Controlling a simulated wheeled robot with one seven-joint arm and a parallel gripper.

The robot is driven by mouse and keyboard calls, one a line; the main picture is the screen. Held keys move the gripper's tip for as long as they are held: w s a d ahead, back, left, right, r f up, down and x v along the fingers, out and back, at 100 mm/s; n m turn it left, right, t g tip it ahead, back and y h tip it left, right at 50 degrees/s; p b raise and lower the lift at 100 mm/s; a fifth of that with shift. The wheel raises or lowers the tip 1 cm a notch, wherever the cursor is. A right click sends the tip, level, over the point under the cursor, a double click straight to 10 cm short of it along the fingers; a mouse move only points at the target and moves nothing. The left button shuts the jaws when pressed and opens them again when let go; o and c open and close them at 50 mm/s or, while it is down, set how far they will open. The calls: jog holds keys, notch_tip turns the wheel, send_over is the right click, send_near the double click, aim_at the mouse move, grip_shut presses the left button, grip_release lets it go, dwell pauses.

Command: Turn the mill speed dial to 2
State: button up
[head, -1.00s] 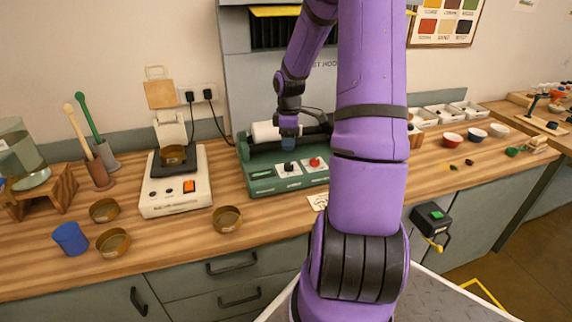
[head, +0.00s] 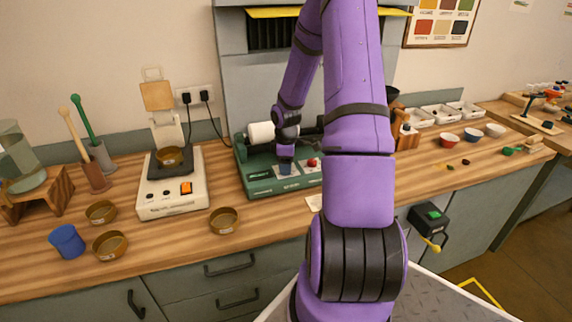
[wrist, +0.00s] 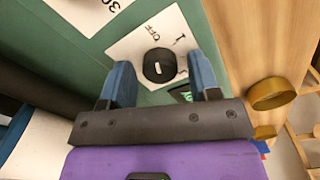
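The green mill (head: 255,181) with its white roller stands on the bench in the head view. Its black speed dial (wrist: 159,66) shows in the wrist view on a white plate marked OFF and 1, with another mark partly hidden by the right finger. A short white line lies on the dial; which mark it points to is unclear. My gripper (wrist: 162,62) is open, its blue fingers on either side of the dial with gaps visible. I cannot tell whether the fingertips are level with it or above it. In the head view my gripper (head: 286,163) hides the dial.
A red knob (head: 312,162) sits on the mill just right of my gripper. A white scale (head: 172,198) stands to the left. Brass dishes (head: 224,220) and a blue cup (head: 67,241) lie on the bench's left part.

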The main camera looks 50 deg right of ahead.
jog(key=c, duration=0.8)
jog(key=shift+o, duration=0.2)
jog(key=shift+m, duration=0.4)
jog(key=m, duration=0.3)
jog(key=shift+m, duration=0.3)
jog(key=m, duration=0.4)
jog(key=shift+m, duration=0.3)
jog(key=m, duration=0.4)
jog(key=shift+m, duration=0.3)
jog(key=m, duration=0.4)
